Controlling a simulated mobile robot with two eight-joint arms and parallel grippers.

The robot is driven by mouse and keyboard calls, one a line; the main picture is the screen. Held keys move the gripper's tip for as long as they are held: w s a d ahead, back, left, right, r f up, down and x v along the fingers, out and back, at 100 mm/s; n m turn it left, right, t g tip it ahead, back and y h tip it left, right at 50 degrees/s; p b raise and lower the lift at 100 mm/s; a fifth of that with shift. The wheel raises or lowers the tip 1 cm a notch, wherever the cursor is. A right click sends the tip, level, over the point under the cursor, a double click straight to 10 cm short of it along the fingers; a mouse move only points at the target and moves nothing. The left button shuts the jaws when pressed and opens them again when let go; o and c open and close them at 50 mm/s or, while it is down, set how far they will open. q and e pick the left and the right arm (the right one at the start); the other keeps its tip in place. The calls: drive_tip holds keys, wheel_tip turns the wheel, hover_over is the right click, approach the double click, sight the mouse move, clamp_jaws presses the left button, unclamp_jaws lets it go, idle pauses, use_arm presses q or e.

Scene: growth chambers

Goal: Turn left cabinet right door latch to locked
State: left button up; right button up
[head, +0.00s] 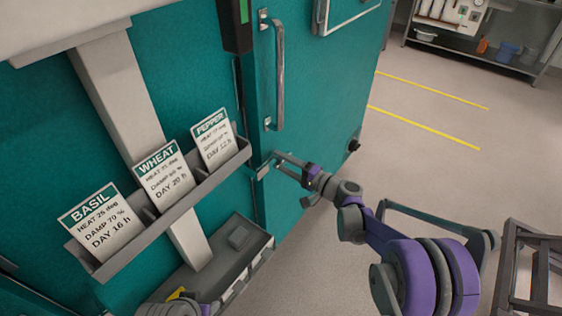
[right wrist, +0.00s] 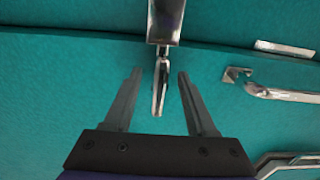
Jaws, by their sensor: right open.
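The teal cabinet door (head: 325,85) stands upright and looks closed, with a long metal handle (head: 280,75) on it. Below the handle, at the door seam, is a small metal latch (head: 265,169). In the right wrist view the latch (right wrist: 160,85) hangs from a metal plate, its narrow lever between my fingers. My right gripper (head: 280,163) is open at the latch; it also shows in the right wrist view (right wrist: 159,78). A gap shows on each side of the lever, and I cannot tell whether either finger touches it. My left gripper's fingers are not visible.
A grey rack (head: 180,205) with BASIL, WHEAT and PEPPER cards juts out left of the latch. A grey tray (head: 225,265) sits below it. The floor (head: 430,180) right of the cabinet is clear; a dark metal frame (head: 530,260) stands at lower right.

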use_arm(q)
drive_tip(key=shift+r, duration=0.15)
use_arm(e)
drive_tip(key=v, duration=1)
drive_tip(key=shift+d, duration=0.15)
drive_tip(key=shift+s, duration=0.1)
drive_tip(key=s+a+f+n+g+h, duration=0.15)
drive_tip(key=s+n+g+h, duration=0.35)
drive_tip(key=s, duration=1.1)
drive_tip(key=s+d+f+n+h, duration=0.1)
drive_tip(key=s+d+f+h, duration=0.1)
drive_tip(key=s+d+h, duration=0.45)
drive_tip(key=s+d+f+n+h, duration=0.1)
drive_tip(key=s+d+f+h, duration=0.2)
drive_tip(key=s, duration=0.7)
use_arm(q)
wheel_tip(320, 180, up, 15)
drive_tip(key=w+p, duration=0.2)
drive_tip(key=p, duration=1.1)
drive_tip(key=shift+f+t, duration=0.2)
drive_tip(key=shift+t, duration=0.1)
use_arm(e)
wheel_tip(320, 180, up, 15)
drive_tip(key=w+d, duration=0.1)
drive_tip(key=shift+w+d+r, duration=0.15)
drive_tip(key=shift+w+d, duration=0.05)
drive_tip(key=shift+w, duration=0.05)
